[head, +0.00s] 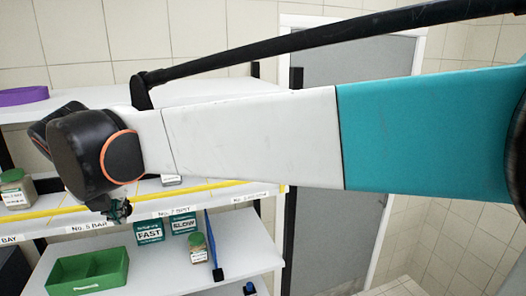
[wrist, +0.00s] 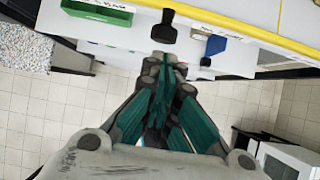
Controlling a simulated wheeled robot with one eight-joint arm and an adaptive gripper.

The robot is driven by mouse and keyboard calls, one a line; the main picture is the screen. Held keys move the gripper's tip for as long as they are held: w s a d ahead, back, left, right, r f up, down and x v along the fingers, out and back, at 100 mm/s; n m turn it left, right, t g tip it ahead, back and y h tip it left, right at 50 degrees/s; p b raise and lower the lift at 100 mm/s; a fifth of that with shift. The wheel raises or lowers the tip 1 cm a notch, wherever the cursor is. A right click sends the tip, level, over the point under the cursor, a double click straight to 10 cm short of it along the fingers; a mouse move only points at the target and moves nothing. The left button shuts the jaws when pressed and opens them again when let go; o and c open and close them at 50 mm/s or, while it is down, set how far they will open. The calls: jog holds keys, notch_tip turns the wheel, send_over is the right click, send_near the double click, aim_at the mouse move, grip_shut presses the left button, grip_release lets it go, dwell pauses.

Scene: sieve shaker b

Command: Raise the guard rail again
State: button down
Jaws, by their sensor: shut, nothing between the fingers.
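The yellow guard rail (head: 50,213) runs along the front of the labelled shelf in the head view, partly hidden behind my arm and gripper. In the wrist view the yellow rail (wrist: 245,31) crosses the upper right. Whether it is raised or lowered is hard to tell. My gripper (head: 118,213) is at the shelf front near the "No. 5 BAR" label, mostly hidden behind my wrist. In the wrist view its fingers (wrist: 167,62) are together and empty, below the rail in the picture and apart from it.
A green bin (head: 88,270), FAST (head: 149,232) and SLOW (head: 184,225) signs, a jar (head: 197,247) and a blue panel (head: 210,238) stand on the lower shelf. Another jar (head: 13,190) is on the labelled shelf. A purple ring (head: 24,95) lies on the top shelf.

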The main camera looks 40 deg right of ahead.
jog(key=w+r+b, duration=0.1)
jog(key=w+r, duration=0.2)
jog(key=r, duration=0.6)
jog(key=s+d+f+m+b, duration=0.4)
jog(key=s+f+m+b, duration=0.3)
jog(key=f, duration=1.1)
jog(key=s+d+f+m+y+b, duration=0.1)
jog(key=s+d+f+m+b, duration=0.3)
jog(key=s+f+m+b, duration=0.4)
jog(key=s+d+f+m+t+y+b, duration=0.1)
jog(key=s+d+f+m+b, duration=0.3)
jog(key=f+m+b, duration=1.3)
jog(key=s+f, duration=0.4)
jog(key=f, duration=0.8)
jog(key=shift+b, duration=0.3)
jog(key=shift+f, duration=0.1)
